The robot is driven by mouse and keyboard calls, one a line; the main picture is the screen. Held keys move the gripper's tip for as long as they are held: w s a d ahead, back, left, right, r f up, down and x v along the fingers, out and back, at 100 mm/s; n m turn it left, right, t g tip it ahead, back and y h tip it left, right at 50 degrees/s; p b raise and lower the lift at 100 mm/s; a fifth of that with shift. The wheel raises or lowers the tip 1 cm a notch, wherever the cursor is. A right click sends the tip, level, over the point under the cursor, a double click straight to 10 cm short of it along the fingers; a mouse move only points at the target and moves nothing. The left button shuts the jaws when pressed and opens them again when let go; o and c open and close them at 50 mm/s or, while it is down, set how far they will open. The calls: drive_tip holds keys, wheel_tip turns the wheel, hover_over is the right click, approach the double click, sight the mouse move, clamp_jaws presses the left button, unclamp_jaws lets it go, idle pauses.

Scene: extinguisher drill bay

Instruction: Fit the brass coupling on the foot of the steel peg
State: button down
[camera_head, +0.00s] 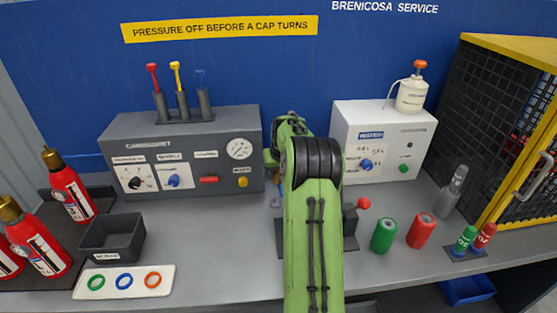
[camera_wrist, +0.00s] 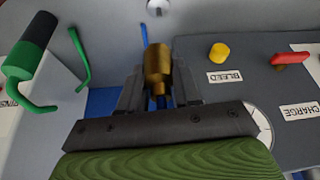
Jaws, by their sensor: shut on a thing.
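The brass coupling (camera_wrist: 158,66) is held upright in the picture between the dark fingers of my gripper (camera_wrist: 157,92) in the wrist view. The gripper is shut on its lower part, and its upper end is free. A small round silvery end (camera_wrist: 157,6) shows at the top edge of the wrist view, apart from the coupling. I cannot tell whether it is the steel peg. In the head view my green arm hides the gripper and the coupling, and no steel peg can be made out.
A grey control cabinet (camera_head: 185,150) stands left of my arm, and a white box (camera_head: 383,140) right. A red-knobbed lever (camera_head: 363,203) sits beside my arm. Green (camera_head: 384,235) and red (camera_head: 421,231) cylinders stand to its right. A grey bin (camera_head: 112,237) is at left.

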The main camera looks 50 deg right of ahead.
sight(275, 181)
drive_tip(key=x, duration=0.2)
drive_tip(key=a+b+x, duration=0.1)
drive_tip(key=x, duration=0.2)
drive_tip(key=shift+w+f, duration=0.1)
drive_tip(key=shift+d+f, duration=0.1)
drive_tip(key=shift+f, duration=0.15)
drive_tip(key=shift+f+b, duration=2.2)
drive_tip(key=shift+f, duration=0.6)
drive_tip(key=c, duration=0.7)
unclamp_jaws()
drive_tip(key=p+v, duration=0.2)
drive_tip(key=v, duration=1.4)
